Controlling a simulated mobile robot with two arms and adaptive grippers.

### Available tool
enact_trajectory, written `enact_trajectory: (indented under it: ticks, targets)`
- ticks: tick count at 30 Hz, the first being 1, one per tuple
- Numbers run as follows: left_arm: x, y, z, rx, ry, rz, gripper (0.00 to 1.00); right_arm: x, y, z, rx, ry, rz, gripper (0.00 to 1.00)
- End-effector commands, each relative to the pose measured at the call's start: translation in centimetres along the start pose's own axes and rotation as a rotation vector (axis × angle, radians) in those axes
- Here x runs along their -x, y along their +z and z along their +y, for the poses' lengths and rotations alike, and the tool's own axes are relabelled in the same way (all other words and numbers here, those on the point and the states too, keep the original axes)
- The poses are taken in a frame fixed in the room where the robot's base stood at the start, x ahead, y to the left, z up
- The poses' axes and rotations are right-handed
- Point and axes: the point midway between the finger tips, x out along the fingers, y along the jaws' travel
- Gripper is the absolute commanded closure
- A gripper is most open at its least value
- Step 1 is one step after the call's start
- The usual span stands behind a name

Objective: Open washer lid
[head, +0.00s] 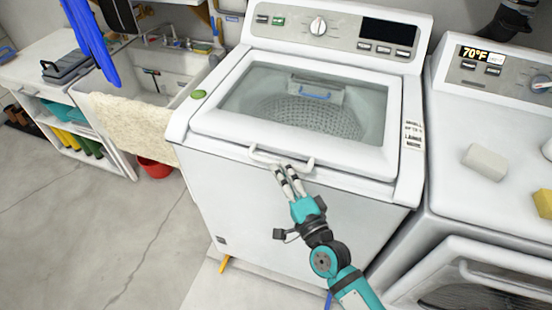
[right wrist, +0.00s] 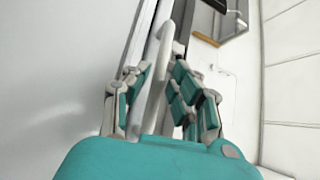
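The white top-loading washer (head: 265,205) stands in the middle of the head view. Its lid (head: 240,128) lies closed, with a glass window (head: 340,105) showing the drum below. A white bar handle (head: 262,158) runs along the lid's front edge. My right gripper (head: 284,167) is at the handle, coming from the front. In the right wrist view the handle (right wrist: 155,85) passes between the two teal and grey fingers of the gripper (right wrist: 158,75). The fingers stand apart with visible gaps beside the bar; contact is unclear. My left gripper is not in view.
A second machine (head: 450,180) stands close on the right, with a pale block (head: 486,162) and a yellow sponge (head: 543,203) on top. A sink (head: 165,72) with a draped towel (head: 125,123) is at the left. The floor (head: 75,235) at front left is clear.

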Motion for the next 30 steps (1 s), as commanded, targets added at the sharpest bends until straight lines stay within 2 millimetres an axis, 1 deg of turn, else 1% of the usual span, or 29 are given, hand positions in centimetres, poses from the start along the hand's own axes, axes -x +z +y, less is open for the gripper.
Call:
enact_trajectory:
  ticks: [1,3,7,12,18,20,24,30]
  targets:
    - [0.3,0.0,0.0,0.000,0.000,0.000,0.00,-1.0,0.0,-0.2,0.000,-0.002,0.000,0.76]
    - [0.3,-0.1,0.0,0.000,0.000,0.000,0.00,-2.0,0.0,-0.1,0.000,-0.001,0.000,0.76]
    - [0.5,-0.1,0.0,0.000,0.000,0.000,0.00,-3.2,0.0,-0.1,0.001,0.000,0.000,0.76]
    - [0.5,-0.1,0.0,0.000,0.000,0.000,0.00,-3.8,0.0,0.0,0.000,0.000,0.000,0.76]
    - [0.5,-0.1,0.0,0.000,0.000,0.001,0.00,-3.8,0.0,0.0,0.000,0.000,0.000,0.76]
    - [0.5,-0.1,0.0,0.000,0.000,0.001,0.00,-3.8,0.0,0.0,0.000,0.000,0.000,0.83]
    - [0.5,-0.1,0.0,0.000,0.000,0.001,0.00,-3.8,0.0,0.0,0.001,0.001,0.000,1.00]
    - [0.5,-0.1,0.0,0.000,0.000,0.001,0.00,-3.7,0.0,0.1,0.001,0.002,0.000,1.00]
